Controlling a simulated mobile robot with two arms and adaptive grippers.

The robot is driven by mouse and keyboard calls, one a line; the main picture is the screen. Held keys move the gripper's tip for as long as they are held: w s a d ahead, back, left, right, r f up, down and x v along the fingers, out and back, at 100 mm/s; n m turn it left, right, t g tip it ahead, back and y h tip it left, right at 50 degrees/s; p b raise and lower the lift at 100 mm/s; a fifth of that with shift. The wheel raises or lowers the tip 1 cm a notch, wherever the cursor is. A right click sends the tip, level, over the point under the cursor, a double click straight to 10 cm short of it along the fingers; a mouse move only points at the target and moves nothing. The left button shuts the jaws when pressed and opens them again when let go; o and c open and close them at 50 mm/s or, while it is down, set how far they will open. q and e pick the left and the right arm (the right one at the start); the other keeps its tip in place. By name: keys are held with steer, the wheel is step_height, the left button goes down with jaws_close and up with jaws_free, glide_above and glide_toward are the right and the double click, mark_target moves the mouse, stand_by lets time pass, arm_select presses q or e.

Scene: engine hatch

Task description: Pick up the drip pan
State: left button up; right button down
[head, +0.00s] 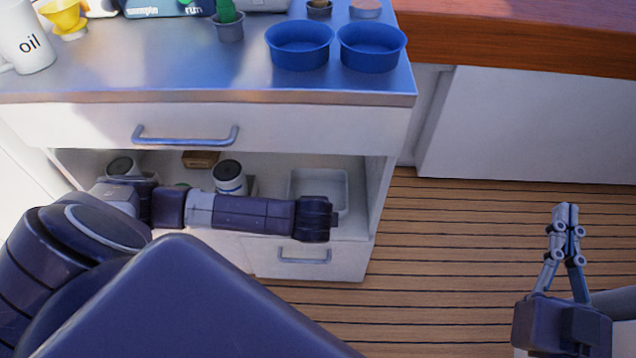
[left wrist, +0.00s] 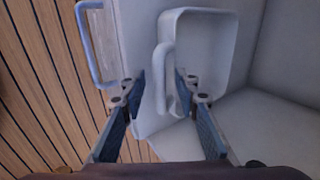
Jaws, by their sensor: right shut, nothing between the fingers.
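The drip pan appears to be the pale rectangular tray (head: 340,180) in the open shelf under the counter, at its right end. In the left wrist view the pan (left wrist: 222,50) shows its raised rim and a looped handle (left wrist: 160,62) on the near side. My left gripper (left wrist: 160,76) is open there, with a finger on either side of the handle; I cannot tell whether they touch it. In the head view my left arm crosses before the shelf and its fingers are hidden. My right gripper (head: 566,208) is shut and empty above the deck at right.
A drawer handle (head: 186,135) lies above the shelf and another handle (head: 305,260) below it. Jars (head: 230,178) and a small brown box (head: 200,159) stand left of the pan. Blue bowls (head: 300,46) stand on the counter. The wooden deck (head: 460,260) is clear.

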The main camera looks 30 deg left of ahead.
arm_select(q)
steer(key=shift+c, duration=0.4)
jaws_close()
